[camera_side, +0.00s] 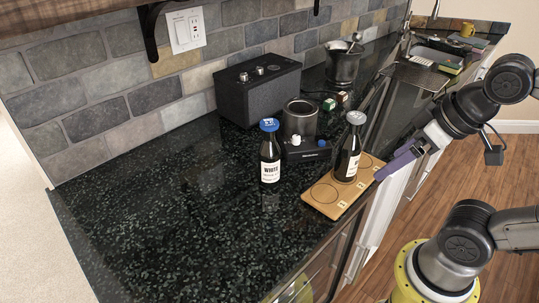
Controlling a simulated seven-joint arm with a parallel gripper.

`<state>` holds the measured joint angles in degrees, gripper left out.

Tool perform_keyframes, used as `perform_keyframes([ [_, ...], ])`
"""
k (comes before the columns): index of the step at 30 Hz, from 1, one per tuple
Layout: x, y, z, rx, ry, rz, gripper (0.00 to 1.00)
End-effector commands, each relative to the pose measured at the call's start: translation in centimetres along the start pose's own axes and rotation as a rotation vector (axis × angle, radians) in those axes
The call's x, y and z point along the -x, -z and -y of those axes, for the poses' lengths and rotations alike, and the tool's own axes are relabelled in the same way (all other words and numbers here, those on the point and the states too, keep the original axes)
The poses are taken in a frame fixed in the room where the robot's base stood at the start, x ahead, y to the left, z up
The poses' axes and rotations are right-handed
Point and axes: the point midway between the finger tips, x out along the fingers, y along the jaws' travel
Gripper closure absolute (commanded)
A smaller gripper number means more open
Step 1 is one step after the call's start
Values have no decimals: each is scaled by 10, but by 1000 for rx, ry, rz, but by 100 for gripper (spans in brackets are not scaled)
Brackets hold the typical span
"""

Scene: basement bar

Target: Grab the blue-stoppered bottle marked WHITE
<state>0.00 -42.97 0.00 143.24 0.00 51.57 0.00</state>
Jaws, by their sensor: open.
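The bottle marked WHITE (270,158) is dark with a blue stopper and a white label. It stands upright on the black speckled counter, left of a wooden board. A second dark bottle (347,150) with a grey stopper stands upright on the wooden board (322,196); its label is partly turned away. My gripper (384,171) is at the right, over the counter's front edge, beside the board's right end. It is open and apart from the WHITE bottle, with the grey-stoppered bottle between them. Its fingers are seen nearly edge-on.
Behind the bottles stand a dark cup (300,119), a small black device with knobs (307,150) and a black speaker box (258,88). A mortar-like pot (343,64) and small cubes (336,101) are farther back. The counter's left part (160,215) is clear.

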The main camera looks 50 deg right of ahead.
Motion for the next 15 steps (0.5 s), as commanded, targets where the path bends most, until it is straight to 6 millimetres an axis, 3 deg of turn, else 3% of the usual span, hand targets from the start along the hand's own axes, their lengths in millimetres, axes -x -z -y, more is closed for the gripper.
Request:
perform_keyframes([
  [1,0,0,0,0,0,0,20],
  [4,0,0,0,0,0,0,36],
  [15,0,-2,0,-51,0,8,36],
])
